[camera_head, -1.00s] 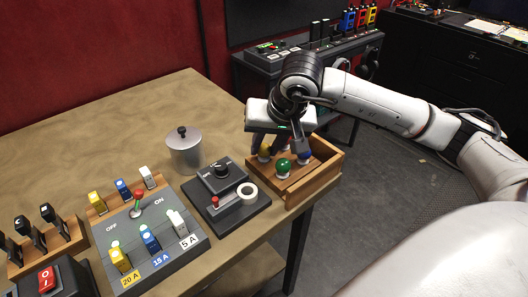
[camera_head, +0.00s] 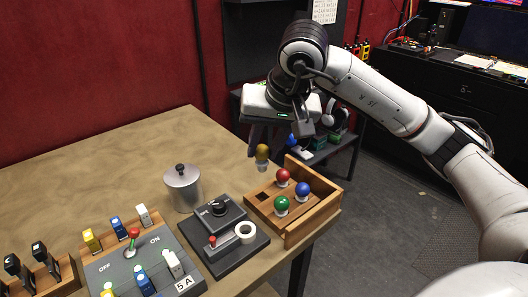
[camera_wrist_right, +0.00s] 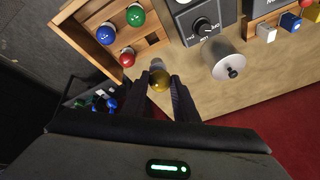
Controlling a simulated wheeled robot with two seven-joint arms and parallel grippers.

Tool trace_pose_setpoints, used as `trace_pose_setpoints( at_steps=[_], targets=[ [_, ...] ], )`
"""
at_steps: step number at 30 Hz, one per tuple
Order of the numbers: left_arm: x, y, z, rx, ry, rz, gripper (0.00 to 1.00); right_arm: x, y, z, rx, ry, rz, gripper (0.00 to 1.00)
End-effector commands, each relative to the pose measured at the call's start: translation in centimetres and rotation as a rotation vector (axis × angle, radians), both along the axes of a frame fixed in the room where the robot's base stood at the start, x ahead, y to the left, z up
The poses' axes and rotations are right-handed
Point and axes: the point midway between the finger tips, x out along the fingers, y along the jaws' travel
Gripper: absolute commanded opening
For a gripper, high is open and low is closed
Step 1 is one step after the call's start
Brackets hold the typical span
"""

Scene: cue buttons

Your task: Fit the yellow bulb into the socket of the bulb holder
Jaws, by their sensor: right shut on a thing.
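The yellow bulb (camera_head: 262,153) is held between the fingertips of my right gripper (camera_head: 266,140), above the table and just left of the wooden box. It also shows in the right wrist view (camera_wrist_right: 159,80), with the two dark fingers around it and its pale base pointing away from the gripper. The bulb holder (camera_head: 223,248) is a dark plate on the table with a dial and a red-tipped lever. Its socket (camera_head: 246,232) is a white ring, open at the top and empty. My left gripper is not in view.
The wooden box (camera_head: 318,224) holds a red bulb (camera_head: 283,176), a blue bulb (camera_head: 303,189) and a green bulb (camera_head: 282,204). A metal canister (camera_head: 183,190) stands behind the bulb holder. A switch panel (camera_head: 140,268) lies to its left. The table's far left is clear.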

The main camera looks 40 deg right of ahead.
Motion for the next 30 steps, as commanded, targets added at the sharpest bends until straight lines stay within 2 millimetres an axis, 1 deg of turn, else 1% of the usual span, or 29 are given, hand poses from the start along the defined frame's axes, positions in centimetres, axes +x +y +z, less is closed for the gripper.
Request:
trace_pose_setpoints(
  at_steps=[5, 8, 12, 15, 18, 23, 30],
  targets=[
    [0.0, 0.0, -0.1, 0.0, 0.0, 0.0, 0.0, -0.2, 0.4, -0.2, 0.001, 0.0, 0.018, 0.05],
    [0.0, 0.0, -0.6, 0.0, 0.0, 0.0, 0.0, -1.1, 2.0, -0.6, 0.003, 0.004, 0.105, 0.05],
    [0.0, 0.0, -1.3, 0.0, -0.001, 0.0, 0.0, -3.6, 5.4, -1.3, 0.004, 0.007, 0.304, 0.05],
    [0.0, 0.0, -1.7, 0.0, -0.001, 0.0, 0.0, -5.2, 7.2, -1.7, 0.003, 0.004, 0.427, 0.05],
    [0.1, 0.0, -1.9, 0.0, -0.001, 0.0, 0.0, -6.2, 8.2, -1.8, 0.002, 0.001, 0.501, 0.05],
    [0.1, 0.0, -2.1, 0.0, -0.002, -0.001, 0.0, -6.6, 8.6, -2.3, 0.0, 0.001, 0.529, 0.05],
    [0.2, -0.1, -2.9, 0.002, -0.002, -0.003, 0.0, -6.6, 8.5, -4.0, 0.0, 0.0, 0.526, 0.05]
  ],
)
